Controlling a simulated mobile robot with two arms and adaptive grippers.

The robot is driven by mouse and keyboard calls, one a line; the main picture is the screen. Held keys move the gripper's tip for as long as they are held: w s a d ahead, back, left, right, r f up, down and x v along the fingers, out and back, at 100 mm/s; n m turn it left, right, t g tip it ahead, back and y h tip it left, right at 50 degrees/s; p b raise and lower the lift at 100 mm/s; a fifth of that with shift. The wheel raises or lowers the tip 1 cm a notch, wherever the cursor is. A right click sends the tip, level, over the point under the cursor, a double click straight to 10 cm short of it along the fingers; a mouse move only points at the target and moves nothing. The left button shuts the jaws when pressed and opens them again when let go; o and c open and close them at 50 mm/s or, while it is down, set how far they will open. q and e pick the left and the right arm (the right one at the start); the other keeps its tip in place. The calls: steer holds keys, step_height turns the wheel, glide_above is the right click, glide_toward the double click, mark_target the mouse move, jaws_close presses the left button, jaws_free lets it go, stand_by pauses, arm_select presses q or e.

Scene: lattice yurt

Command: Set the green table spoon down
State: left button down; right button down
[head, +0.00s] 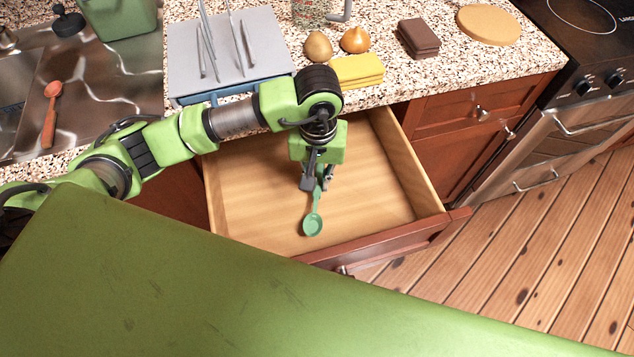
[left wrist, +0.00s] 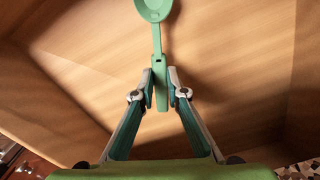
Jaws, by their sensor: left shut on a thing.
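The green table spoon (head: 313,224) is in my left gripper (head: 314,186), over the open drawer (head: 260,190). The gripper points down and is shut on the spoon's handle. The bowl of the spoon points toward the drawer's front. In the left wrist view the spoon (left wrist: 156,40) stands out beyond the fingertips of the gripper (left wrist: 160,82), with the wooden drawer bottom behind it. I cannot tell whether the spoon touches the drawer bottom. My right gripper is not in view.
The drawer looks empty otherwise. On the counter behind are a grey rack (head: 185,60) with utensils, two onions (head: 355,40), yellow cloths (head: 357,70), brown blocks (head: 418,38) and a round board (head: 488,24). An orange spoon (head: 50,115) lies by the sink.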

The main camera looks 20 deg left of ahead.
mark_target(318, 184)
arm_select(q)
step_height(318, 184, down, 3)
steer(key=shift+f, duration=0.1)
steer(key=shift+f, duration=0.15)
steer(key=c, duration=2)
jaws_free()
